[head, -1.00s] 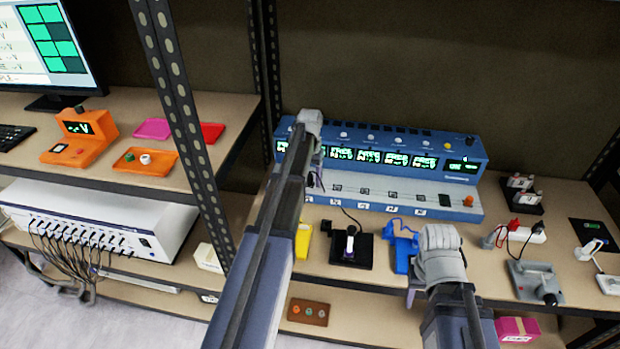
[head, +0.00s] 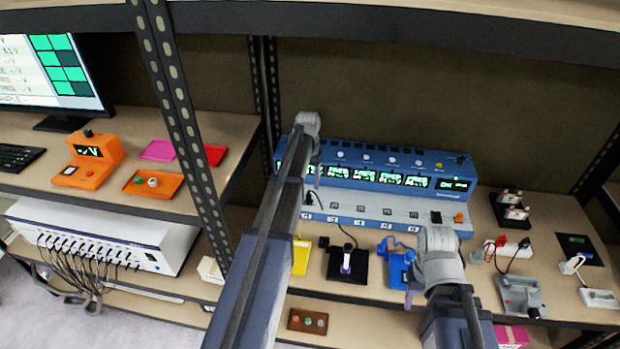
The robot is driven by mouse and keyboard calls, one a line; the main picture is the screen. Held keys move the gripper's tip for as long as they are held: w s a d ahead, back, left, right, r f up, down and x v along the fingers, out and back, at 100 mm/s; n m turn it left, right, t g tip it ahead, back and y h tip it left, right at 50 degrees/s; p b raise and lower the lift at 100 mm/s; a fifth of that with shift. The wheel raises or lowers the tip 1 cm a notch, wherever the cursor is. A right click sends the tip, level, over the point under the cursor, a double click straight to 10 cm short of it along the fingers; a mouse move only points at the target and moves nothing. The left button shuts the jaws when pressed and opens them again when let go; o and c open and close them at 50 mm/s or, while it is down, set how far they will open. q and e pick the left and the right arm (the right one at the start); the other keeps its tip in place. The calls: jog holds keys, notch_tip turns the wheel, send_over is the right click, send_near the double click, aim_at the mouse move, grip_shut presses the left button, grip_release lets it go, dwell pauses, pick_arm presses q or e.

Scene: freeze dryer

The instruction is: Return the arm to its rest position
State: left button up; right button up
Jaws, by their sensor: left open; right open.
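My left gripper (head: 309,180) reaches far forward, in front of the left end of the blue instrument with green displays (head: 390,160). Its wrist hides part of that instrument, and its fingers show only in part. My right gripper (head: 409,292) hangs lower and nearer, at the front of the shelf beside a blue holder (head: 397,268). Its wrist hides most of its fingers. I see nothing held in either gripper. Both arms are stretched out over the shelf from the bottom of the view.
A black stand with a purple-and-white tool (head: 346,262) and a yellow block (head: 301,257) sit between the arms. A slotted metal post (head: 190,135) stands left of my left arm. A grey device (head: 522,297) lies to the right. An upper shelf edge (head: 400,25) crosses the top.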

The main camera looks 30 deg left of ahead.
pick_arm(q)
jog(key=s+d+m+y, duration=0.1)
jog(key=s+d+m, duration=0.3)
jog(key=s+d, duration=2.2)
jog(key=d, duration=0.4)
jog(key=shift+s, duration=0.4)
pick_arm(e)
jog(key=shift+a, duration=0.1)
dwell(0.8)
